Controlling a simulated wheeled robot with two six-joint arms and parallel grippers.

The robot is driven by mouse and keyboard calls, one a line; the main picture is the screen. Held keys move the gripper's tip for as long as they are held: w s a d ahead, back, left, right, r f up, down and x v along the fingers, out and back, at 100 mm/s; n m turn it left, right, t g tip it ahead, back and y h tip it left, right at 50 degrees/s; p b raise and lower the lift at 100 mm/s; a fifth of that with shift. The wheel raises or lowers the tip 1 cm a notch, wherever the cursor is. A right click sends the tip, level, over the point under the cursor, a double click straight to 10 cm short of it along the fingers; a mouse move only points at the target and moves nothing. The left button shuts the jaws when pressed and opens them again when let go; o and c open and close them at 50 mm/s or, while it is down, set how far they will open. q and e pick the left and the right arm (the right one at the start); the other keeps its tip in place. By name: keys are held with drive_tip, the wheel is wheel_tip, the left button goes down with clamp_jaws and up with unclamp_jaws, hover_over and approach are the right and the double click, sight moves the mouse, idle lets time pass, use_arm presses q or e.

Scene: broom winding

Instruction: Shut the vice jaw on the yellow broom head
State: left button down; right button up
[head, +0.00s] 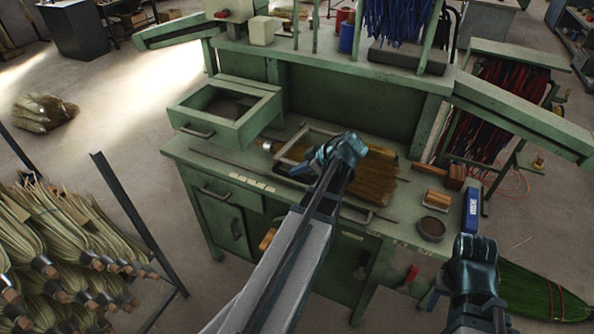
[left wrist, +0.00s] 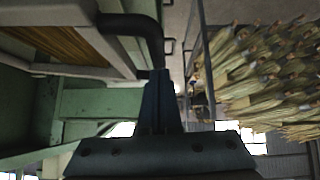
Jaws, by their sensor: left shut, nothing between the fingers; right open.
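The yellow broom head (head: 375,178) lies flat on the green bench, with its bristles toward the right. A pale metal frame (head: 290,150), which looks like the vice, lies at its left end. My left gripper (head: 343,150) is shut and empty above the frame and broom head, hiding part of both. In the left wrist view the shut fingers (left wrist: 160,88) are close to a dark bent bar (left wrist: 135,24); contact cannot be told. The yellow bristles (left wrist: 58,42) show inside the pale frame there. My right gripper (head: 473,255) is open at the bench's right end, away from the vice.
A dark round bowl (head: 432,228) and a wooden block (head: 437,199) are on the bench's right side. An open green drawer (head: 225,108) juts out at left. A green broom (head: 540,292) lies at lower right.

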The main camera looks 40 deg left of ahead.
use_arm(q)
drive_tip(key=shift+f, duration=0.1)
use_arm(e)
drive_tip(key=shift+f, duration=0.1)
use_arm(q)
drive_tip(key=f+b, duration=0.1)
drive_tip(key=b, duration=0.1)
drive_tip(key=s+f+b, duration=0.1)
drive_tip(key=f, duration=0.1)
drive_tip(key=f+b, duration=0.2)
drive_tip(key=shift+s+d+b, duration=0.2)
drive_tip(key=shift+d+b, duration=0.1)
use_arm(e)
wheel_tip(320, 180, down, 5)
drive_tip(key=shift+s+d+f, duration=0.1)
drive_tip(key=shift+s+d, duration=0.05)
use_arm(q)
drive_tip(key=d+r+p, duration=0.7)
drive_tip(key=r+p, duration=0.4)
drive_tip(key=shift+s+r, duration=0.2)
drive_tip(key=shift+s, duration=0.05)
use_arm(e)
wheel_tip(320, 180, up, 11)
drive_tip(key=d, duration=0.1)
drive_tip(key=shift+w+d, duration=0.25)
drive_tip(key=shift+w, duration=0.1)
